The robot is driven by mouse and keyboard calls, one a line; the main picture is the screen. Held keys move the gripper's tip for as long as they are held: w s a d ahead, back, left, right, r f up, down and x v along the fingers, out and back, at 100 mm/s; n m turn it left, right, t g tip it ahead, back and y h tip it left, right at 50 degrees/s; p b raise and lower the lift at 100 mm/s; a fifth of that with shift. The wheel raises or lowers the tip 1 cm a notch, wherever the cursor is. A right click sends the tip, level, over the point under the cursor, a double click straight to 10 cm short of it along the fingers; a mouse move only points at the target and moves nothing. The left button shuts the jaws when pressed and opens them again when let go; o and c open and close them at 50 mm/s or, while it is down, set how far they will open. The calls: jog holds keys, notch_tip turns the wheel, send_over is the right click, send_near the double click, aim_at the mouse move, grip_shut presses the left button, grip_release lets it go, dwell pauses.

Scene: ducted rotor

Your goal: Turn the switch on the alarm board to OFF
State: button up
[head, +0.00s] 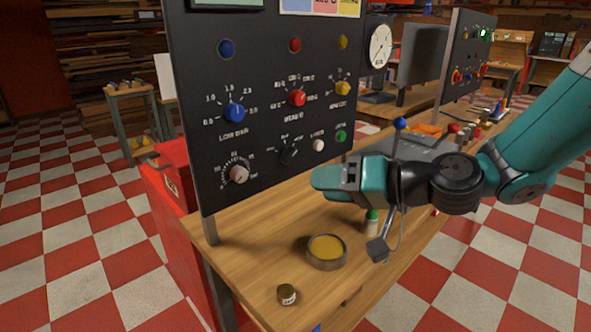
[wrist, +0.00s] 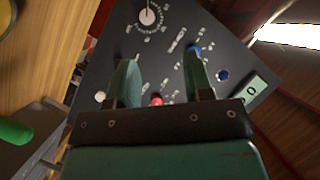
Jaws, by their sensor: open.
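A black board (head: 262,60) stands upright on the wooden bench. It carries a blue knob (head: 235,112), a red knob (head: 297,97), a yellow knob (head: 343,88), a grey knob (head: 239,174) and a black knob (head: 289,154). The labels are too small to tell which is the alarm switch. My gripper (head: 322,180) is in front of the board's lower right part, open and empty. In the wrist view its fingers (wrist: 160,78) point at the board. The blue knob (wrist: 195,50) shows by the right finger, the red knob (wrist: 157,100) low between them.
A round tin with yellow contents (head: 326,250), a small jar (head: 286,294) and a green-capped bottle (head: 371,222) stand on the bench below my gripper. A second board (head: 463,58) with red knobs and a green light stands further back. A red cabinet (head: 172,190) is at the left.

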jog(key=w+d+f+m+t+h+b, duration=0.2)
jog(key=w+d+f+m+t, duration=0.4)
jog(key=w, duration=0.3)
jog(key=t+p, duration=0.1)
jog(key=p, duration=0.8)
send_near(294, 154)
jog(key=shift+m, duration=0.4)
jog(key=x, duration=0.7)
jog(key=shift+w+a, duration=0.25)
jog(key=shift+a, duration=0.05)
jog(key=shift+w+a, duration=0.4)
jog(key=shift+w, duration=0.15)
grip_shut()
